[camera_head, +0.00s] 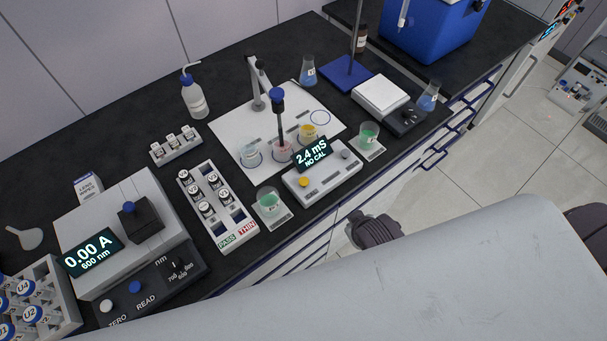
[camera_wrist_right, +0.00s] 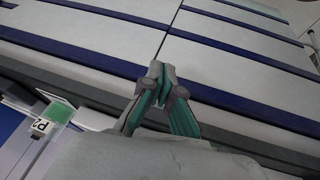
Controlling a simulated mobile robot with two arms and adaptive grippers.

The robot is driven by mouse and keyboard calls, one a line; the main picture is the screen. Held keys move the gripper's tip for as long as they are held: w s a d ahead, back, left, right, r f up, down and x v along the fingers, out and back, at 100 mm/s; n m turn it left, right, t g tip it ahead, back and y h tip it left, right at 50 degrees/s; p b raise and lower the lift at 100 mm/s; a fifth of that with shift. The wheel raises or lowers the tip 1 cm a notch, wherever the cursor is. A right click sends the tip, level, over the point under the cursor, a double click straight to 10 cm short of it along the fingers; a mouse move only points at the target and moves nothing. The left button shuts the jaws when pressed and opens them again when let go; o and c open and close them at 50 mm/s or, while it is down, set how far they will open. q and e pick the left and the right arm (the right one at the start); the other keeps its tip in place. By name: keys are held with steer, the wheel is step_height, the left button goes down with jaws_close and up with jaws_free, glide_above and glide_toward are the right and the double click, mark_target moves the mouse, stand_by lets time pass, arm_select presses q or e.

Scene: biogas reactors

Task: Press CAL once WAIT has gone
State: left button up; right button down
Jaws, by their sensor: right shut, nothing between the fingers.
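The conductivity meter (camera_head: 325,184) sits near the bench's front edge. Its display (camera_head: 312,153) reads "2.4 mS" and "NO CAL"; no WAIT shows on it. A yellow button (camera_head: 303,181) is on its left and a grey button (camera_head: 345,154) on its right; their labels are too small to read. A blue-capped probe (camera_head: 278,98) stands upright with its lower end in the reddish beaker (camera_head: 284,157). My right gripper (camera_head: 366,229) is in front of the bench, apart from the meter. In the wrist view its fingertips (camera_wrist_right: 159,72) meet, empty, before the drawer fronts. My left gripper is out of view.
Green-liquid beakers stand left (camera_head: 268,204) and right (camera_head: 369,137) of the meter. Bluish (camera_head: 252,155) and yellow (camera_head: 308,134) beakers stand behind it on a white base. A vial rack (camera_head: 217,207) and photometer (camera_head: 125,240) are to the left. Open air lies before the meter.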

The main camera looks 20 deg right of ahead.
steer(key=w+r+n+t+p, duration=0.15)
steer(key=w+r+t, duration=0.3)
steer(key=r, duration=0.55)
steer(key=w+d+r+n+t, duration=0.15)
steer(key=w+r+t, duration=0.3)
steer(key=r, duration=0.55)
steer(key=w+r+n+t, duration=0.3)
steer(key=w+r, duration=0.3)
steer(key=r, duration=0.4)
steer(key=a+r+n+t+y, duration=0.1)
steer(key=a+r+n+y, duration=0.95)
steer(key=n, duration=0.55)
steer(key=s+a+f+n+g+y, duration=0.1)
steer(key=a+f+n+g, duration=0.2)
steer(key=f+n+g, duration=0.3)
steer(key=s+a+f+n+g+y, duration=0.1)
steer(key=a+f+n+g+y, duration=0.15)
steer(key=f+n+g, duration=0.35)
steer(key=d+f+n+g+h, duration=0.1)
steer(key=d+f+h, duration=0.4)
steer(key=f, duration=0.3)
steer(key=shift+d+f+n+p, duration=0.3)
steer(key=shift+d+p, duration=0.05)
steer(key=shift+d, duration=0.1)
